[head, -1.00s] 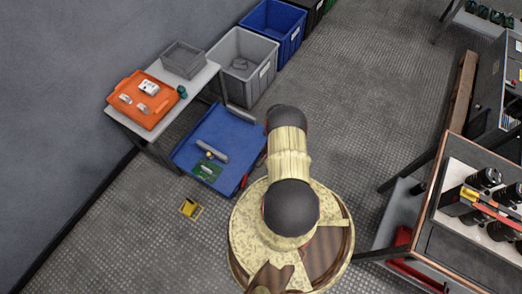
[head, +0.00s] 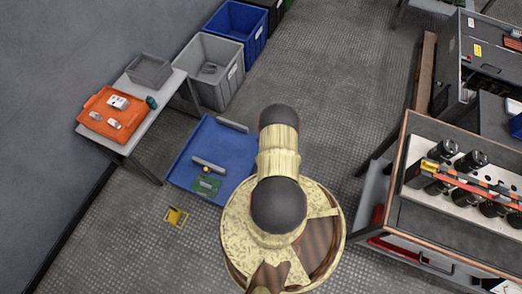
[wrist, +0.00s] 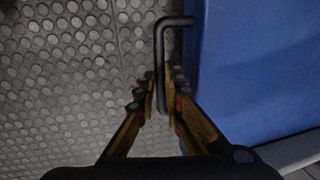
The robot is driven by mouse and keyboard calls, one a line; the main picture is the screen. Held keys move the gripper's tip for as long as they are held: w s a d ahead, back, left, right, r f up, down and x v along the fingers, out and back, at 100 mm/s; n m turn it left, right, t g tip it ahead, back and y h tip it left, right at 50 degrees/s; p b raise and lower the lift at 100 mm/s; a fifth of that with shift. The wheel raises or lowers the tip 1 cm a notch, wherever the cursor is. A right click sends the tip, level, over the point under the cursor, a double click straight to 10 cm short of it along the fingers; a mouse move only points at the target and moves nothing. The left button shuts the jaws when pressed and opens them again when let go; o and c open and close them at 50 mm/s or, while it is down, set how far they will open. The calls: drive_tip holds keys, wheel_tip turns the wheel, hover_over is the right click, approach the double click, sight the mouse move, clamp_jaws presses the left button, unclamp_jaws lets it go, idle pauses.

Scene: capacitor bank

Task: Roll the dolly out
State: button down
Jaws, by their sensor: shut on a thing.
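The dolly is a low blue platform (head: 228,150) on the floor, beside and partly next to the small table at left. On it lie a grey cylinder (head: 208,163), a small yellow item and a green board (head: 207,185). In the wrist view its blue deck (wrist: 255,70) fills the right side. My gripper (wrist: 160,85) is shut on the dolly's dark bent handle (wrist: 160,45) at the deck's edge. In the head view my arm hides the gripper and the handle.
The grey table (head: 153,125) holds an orange tray (head: 88,122) and a grey bin (head: 150,70). A grey crate (head: 225,95) and blue crate (head: 250,45) stand behind. A yellow item (head: 175,217) lies on the floor. A capacitor workbench (head: 395,215) stands at right; floor behind my arm is clear.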

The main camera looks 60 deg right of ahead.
drive_tip(key=shift+s, duration=0.3)
drive_tip(key=c, duration=1.9)
unclamp_jaws()
drive_tip(key=shift+s+d+r, duration=0.1)
drive_tip(key=shift+s+r, duration=0.3)
drive_tip(key=shift+r, duration=1.55)
drive_tip(key=shift+s+r, duration=0.35)
drive_tip(key=shift+r, duration=1.6)
drive_tip(key=shift+s+d+r, duration=0.1)
drive_tip(key=shift+s+r, duration=0.3)
drive_tip(key=shift+r, duration=1.55)
drive_tip(key=shift+a, duration=0.1)
